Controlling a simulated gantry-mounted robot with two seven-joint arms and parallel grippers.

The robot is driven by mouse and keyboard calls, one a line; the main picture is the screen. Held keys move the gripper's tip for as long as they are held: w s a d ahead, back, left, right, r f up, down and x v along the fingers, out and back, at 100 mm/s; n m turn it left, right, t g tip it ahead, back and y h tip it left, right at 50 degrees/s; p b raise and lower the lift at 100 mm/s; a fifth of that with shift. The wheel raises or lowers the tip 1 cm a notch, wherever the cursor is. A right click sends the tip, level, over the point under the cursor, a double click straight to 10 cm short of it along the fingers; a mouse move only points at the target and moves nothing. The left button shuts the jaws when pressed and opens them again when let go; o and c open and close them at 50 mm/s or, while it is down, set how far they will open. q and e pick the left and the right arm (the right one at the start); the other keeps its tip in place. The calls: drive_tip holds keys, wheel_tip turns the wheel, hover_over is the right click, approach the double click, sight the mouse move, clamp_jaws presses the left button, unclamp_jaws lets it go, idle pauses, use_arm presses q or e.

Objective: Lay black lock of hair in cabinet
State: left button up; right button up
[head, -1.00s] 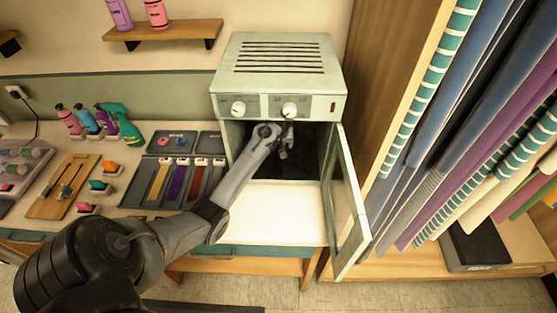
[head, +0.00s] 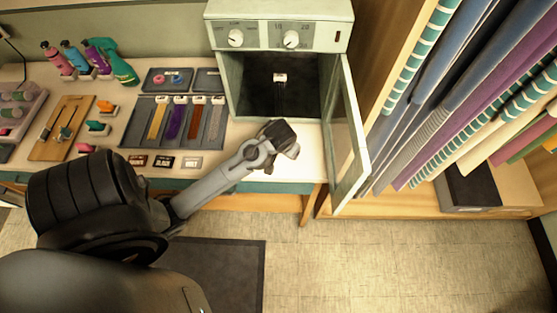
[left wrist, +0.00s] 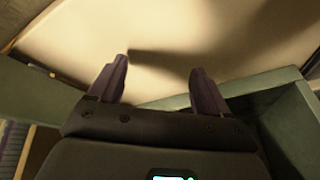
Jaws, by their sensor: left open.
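The black lock of hair (head: 280,99), with a white top piece (head: 280,77), lies inside the cabinet (head: 279,12) on its dark floor; its dark strands are hard to make out there. The cabinet's glass door (head: 347,135) stands open to the right. My left gripper (head: 287,143) is outside, in front of the cabinet opening and above the white counter. Its fingers (left wrist: 160,82) are apart with nothing between them in the left wrist view. My right gripper does not show.
A grey tray (head: 130,137) left of the cabinet holds yellow, purple, brown and grey locks. Small label cards (head: 163,163) lie before it. Bottles (head: 122,65) stand at the back left. Hanging cloths (head: 440,110) fill the right side, beyond the open door.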

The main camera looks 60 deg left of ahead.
use_arm(q)
drive_tip(key=s+d+m, duration=0.1)
drive_tip(key=s+d, duration=0.1)
drive_tip(key=d, duration=0.1)
drive_tip(key=s+d+m+h, duration=0.1)
drive_tip(key=s+d, duration=0.1)
drive_tip(key=d, duration=0.1)
drive_tip(key=s+d+m, duration=0.1)
drive_tip(key=s+d, duration=0.1)
drive_tip(key=d, duration=0.1)
drive_tip(key=shift+f, duration=0.1)
drive_tip(key=s+d+r+m+h, duration=0.2)
drive_tip(key=s+d+m, duration=0.1)
drive_tip(key=s+d, duration=0.3)
drive_tip(key=d, duration=0.2)
drive_tip(key=shift+s+d+r, duration=0.35)
drive_tip(key=shift+s, duration=0.05)
